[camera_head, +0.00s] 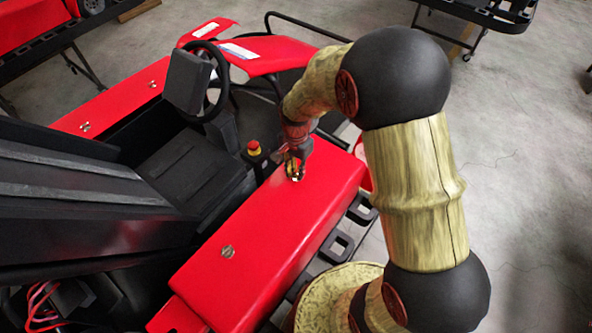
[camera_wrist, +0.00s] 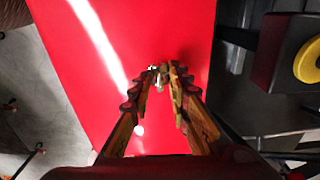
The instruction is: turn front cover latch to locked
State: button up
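The red side cover (camera_head: 275,228) of the kart carries two small metal latches. The front cover latch (camera_head: 293,172) is at the cover's far end, partly hidden by my gripper (camera_head: 296,160), which reaches down onto it. In the wrist view the fingers of my gripper (camera_wrist: 162,76) converge over the red cover (camera_wrist: 105,60), with the silver latch (camera_wrist: 160,80) between their tips. They look closed on it, though the tips hide much of it. The latch's exact angle is hard to read. The rear cover latch (camera_head: 228,252) sits apart, near the cover's close end.
A red and yellow emergency button (camera_head: 254,148) stands just left of my gripper, and shows large in the wrist view (camera_wrist: 308,62). The steering wheel (camera_head: 216,85) and black seat (camera_head: 190,165) are farther left. Black side-bumper loops (camera_head: 340,245) run along the cover's right side.

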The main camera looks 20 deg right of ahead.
aim_at(296, 173)
jog(key=shift+o, duration=0.5)
jog(key=shift+r, duration=0.1)
notch_tip(296, 173, up, 12)
dwell(0.7)
